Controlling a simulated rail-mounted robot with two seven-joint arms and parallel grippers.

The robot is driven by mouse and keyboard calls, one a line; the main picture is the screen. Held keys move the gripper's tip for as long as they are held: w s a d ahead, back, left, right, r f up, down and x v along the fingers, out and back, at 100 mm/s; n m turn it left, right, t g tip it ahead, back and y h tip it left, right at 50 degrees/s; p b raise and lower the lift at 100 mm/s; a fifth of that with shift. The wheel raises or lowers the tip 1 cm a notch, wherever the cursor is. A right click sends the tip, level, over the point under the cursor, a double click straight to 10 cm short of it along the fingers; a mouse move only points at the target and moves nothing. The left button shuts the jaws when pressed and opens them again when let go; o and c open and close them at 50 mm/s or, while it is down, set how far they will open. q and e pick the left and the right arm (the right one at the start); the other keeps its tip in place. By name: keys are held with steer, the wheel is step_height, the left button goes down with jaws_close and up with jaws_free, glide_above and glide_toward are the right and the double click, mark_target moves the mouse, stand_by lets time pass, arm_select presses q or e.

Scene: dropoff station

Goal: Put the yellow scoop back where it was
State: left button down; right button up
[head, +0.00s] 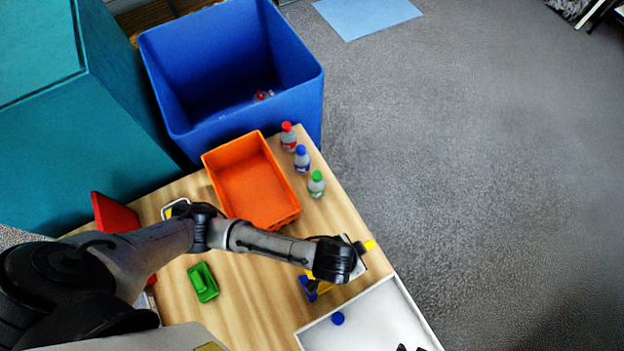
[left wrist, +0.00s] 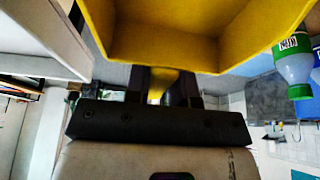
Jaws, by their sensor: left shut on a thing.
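The yellow scoop (left wrist: 190,40) fills the top of the left wrist view, with its hollow side facing the camera. My left gripper (left wrist: 168,85) is shut on the scoop's narrow part. In the head view my left arm reaches across the table, and its wrist hides most of the gripper. A small yellow piece (head: 370,245), likely part of the scoop, shows just past the wrist, near the table's right edge. I cannot tell whether the scoop touches the table.
An orange bin (head: 292,218) stands mid-table, with several capped bottles (head: 316,186) to its right. A white tray (head: 316,332) holding a blue cap (head: 338,318) is at the front right. A blue-and-yellow item (head: 308,288) is beside the wrist. A green object (head: 203,282) lies left. A large blue bin (head: 305,105) stands behind.

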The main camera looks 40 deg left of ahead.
arm_select(q)
glide_above(329, 228)
steer(key=s, duration=0.1)
steer(key=f, duration=0.6)
steer(key=shift+s+a+f, duration=0.2)
steer(key=shift+a+f, duration=0.05)
steer(key=shift+f, duration=0.05)
arm_select(e)
steer(key=shift+w+a+f, duration=0.1)
steer(key=shift+a, duration=0.1)
arm_select(q)
steer(key=shift+f, duration=1.95)
arm_select(e)
steer(key=shift+f, duration=0.15)
arm_select(q)
steer(key=shift+f, duration=0.2)
arm_select(e)
steer(key=shift+d, duration=0.15)
arm_select(q)
steer(key=c, duration=1)
jaws_free()
arm_select(e)
steer(key=shift+r+p, duration=0.4)
steer(key=shift+r, duration=0.25)
arm_select(q)
steer(key=shift+v, duration=6.15)
